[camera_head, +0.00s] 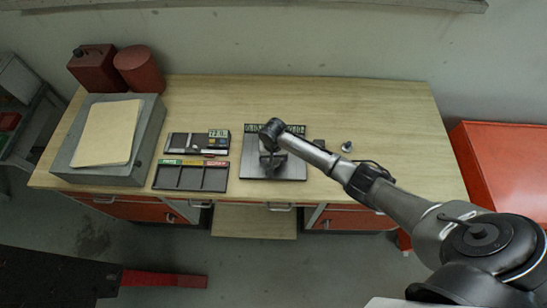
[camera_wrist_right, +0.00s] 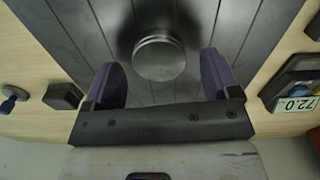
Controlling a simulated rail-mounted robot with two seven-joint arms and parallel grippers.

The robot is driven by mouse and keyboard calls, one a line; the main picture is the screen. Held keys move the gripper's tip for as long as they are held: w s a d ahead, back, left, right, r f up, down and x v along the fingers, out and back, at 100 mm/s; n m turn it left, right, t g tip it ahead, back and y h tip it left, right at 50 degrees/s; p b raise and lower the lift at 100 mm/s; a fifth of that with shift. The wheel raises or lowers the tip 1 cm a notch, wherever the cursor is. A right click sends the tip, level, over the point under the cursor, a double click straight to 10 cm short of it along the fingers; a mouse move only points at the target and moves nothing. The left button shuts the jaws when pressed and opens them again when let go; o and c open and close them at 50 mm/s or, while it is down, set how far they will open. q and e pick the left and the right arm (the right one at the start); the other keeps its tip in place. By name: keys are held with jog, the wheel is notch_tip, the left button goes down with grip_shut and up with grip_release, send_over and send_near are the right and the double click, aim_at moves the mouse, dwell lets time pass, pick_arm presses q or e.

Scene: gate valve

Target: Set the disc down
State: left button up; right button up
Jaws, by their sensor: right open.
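A round metal disc (camera_wrist_right: 159,58) lies on a dark grooved plate (camera_wrist_right: 185,15) in the right wrist view. In the head view the plate (camera_head: 292,172) lies on the workbench, and the disc is hidden under my right gripper (camera_head: 270,160). My right gripper, also seen in the wrist view (camera_wrist_right: 162,78), is open. Its two purple-grey fingers are to either side of the disc's near edge, with visible gaps. I cannot tell its exact height above the plate. My left gripper is not in view.
On the workbench (camera_head: 380,105), a compartment tray (camera_head: 191,188) and a box with a "72.0" display (camera_head: 219,134) are left of the plate. A grey case with a folder (camera_head: 107,135) stands further left, with red canisters (camera_head: 138,70) behind. A small knob (camera_head: 346,147) is right.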

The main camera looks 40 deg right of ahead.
notch_tip(320, 180, up, 11)
jog(key=s+a+f+n+t, duration=0.1)
jog(key=s+a+f+n, duration=0.2)
jog(key=s+a, duration=0.3)
jog(key=s+a+f+n, duration=0.2)
jog(key=s+a, duration=0.1)
jog(key=s, duration=0.4)
jog(key=s+r+n+t, duration=0.1)
jog(key=s+r+n, duration=0.1)
jog(key=s, duration=0.6)
jog(key=s+a+r+n+t, duration=0.1)
jog(key=s+r+n, duration=0.1)
jog(key=s, duration=0.7)
jog(key=shift+a+r+n+t, duration=0.25)
jog(key=shift+r+n+t, duration=0.05)
jog(key=shift+r, duration=0.5)
